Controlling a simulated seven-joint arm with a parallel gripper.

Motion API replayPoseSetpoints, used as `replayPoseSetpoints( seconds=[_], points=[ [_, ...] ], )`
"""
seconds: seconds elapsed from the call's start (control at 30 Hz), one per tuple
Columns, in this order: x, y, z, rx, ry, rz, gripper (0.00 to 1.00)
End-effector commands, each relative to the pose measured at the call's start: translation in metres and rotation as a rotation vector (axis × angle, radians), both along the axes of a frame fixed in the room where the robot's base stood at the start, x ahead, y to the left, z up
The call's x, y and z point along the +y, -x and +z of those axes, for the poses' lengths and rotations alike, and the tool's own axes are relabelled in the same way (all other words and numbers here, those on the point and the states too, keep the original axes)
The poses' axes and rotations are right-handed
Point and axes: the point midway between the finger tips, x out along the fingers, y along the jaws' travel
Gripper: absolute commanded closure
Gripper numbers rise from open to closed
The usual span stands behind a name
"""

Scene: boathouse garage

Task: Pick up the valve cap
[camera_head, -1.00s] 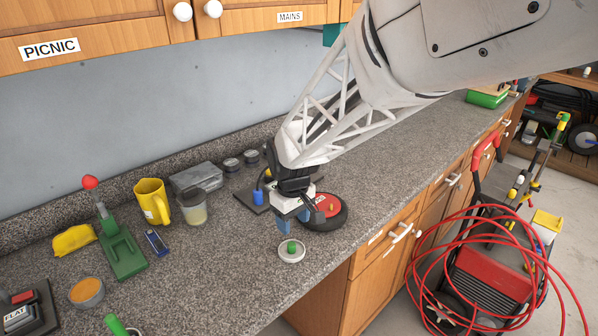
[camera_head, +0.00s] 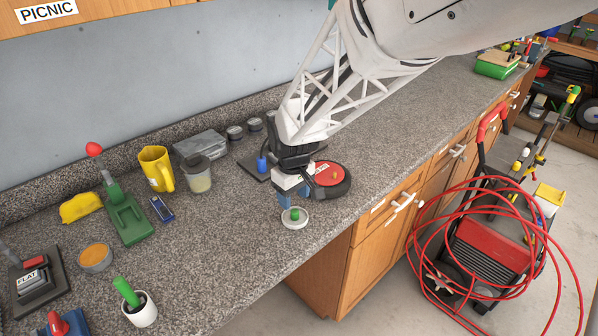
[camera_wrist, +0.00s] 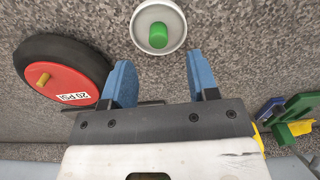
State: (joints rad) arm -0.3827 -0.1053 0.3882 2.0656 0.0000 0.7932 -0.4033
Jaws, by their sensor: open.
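A small green cylindrical piece (camera_head: 295,214), which looks like the valve cap, stands in a round white dish (camera_head: 295,224) on the counter. In the wrist view the green piece (camera_wrist: 158,36) and dish (camera_wrist: 179,27) are beyond my fingertips, roughly centred between them. My gripper (camera_head: 287,202) is close behind the dish, with its blue fingers apart and nothing between them; the wrist view also shows it open (camera_wrist: 159,62). A wheel (camera_head: 343,191) with a red hub marked 20 PSI and a brass-coloured stem (camera_wrist: 43,80) lies beside my gripper.
A blue peg (camera_head: 262,164) on a dark base is behind my gripper. A yellow mug (camera_head: 156,168), a clear cup (camera_head: 197,177) and a green press (camera_head: 126,219) stand to the left. The counter left of the dish is clear; its front edge is close.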

Motion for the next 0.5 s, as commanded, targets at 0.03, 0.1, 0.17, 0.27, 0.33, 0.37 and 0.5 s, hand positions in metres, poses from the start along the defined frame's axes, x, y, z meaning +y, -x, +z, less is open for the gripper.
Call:
replayPoseSetpoints(
  seconds=[0.03, 0.1, 0.17, 0.27, 0.33, 0.37, 0.5],
  points=[
    [0.000, 0.000, 0.000, 0.000, 0.000, 0.000, 0.46],
    [0.000, 0.000, 0.000, 0.000, 0.000, 0.000, 0.46],
    [0.000, 0.000, 0.000, 0.000, 0.000, 0.000, 0.46],
    [0.000, 0.000, -0.002, 0.000, 0.000, 0.000, 0.46],
    [0.000, 0.000, -0.005, 0.001, 0.001, 0.000, 0.46],
    [-0.001, 0.000, -0.007, 0.001, 0.001, 0.000, 0.46],
    [-0.002, 0.000, -0.021, 0.002, 0.001, 0.000, 0.46]
  ],
)
